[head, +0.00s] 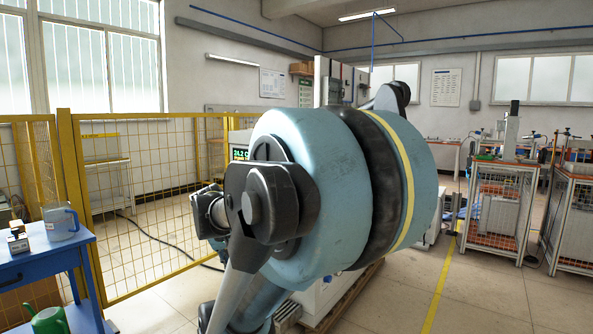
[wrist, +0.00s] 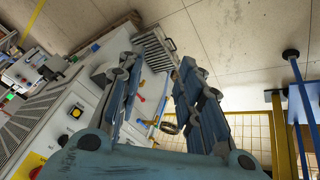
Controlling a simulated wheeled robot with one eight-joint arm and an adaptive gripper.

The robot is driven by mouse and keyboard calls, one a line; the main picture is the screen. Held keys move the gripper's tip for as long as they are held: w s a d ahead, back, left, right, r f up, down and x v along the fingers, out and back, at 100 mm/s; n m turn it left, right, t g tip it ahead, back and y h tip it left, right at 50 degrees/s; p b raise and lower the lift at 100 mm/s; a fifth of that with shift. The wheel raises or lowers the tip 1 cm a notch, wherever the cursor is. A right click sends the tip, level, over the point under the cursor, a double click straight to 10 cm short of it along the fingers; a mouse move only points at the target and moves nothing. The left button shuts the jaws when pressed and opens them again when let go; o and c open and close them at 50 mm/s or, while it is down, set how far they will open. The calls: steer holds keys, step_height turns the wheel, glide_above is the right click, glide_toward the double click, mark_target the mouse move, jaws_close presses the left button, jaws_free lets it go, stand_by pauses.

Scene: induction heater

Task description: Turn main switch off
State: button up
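The heater cabinet (wrist: 62,115) is a pale grey machine at the left of the wrist view, appearing tilted. A red switch on a yellow plate (wrist: 28,166), likely the main switch, is at its lower left, partly cut off by the frame.
Red and blue pipe fittings (wrist: 142,98) show beside the left finger. A yellow mesh fence (head: 140,195) stands behind, at left. A blue table (head: 40,255) holds a jug (head: 61,222). Wheeled carts (head: 500,205) stand at right, with open floor before them.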

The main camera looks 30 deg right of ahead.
steer(key=w+d+r+m+t+h, duration=0.2)
steer(key=w+d+r+m+h, duration=0.35)
steer(key=w+d+r, duration=0.65)
steer(key=w+d+r+m+t+h, duration=0.2)
steer(key=w+d+r+m+h, duration=0.35)
steer(key=w+d, duration=0.9)
steer(key=w+d+r, duration=0.1)
steer(key=w+d, duration=0.2)
steer(key=d, duration=0.5)
steer(key=w+d+r+n+h, duration=0.1)
steer(key=w+d, duration=0.3)
steer(key=d, duration=0.3)
steer(key=shift+d+n, duration=0.3)
steer(key=shift+d, duration=0.05)
steer(key=shift+c, duration=0.5)
steer(key=shift+w, duration=0.1)
jaws_close()
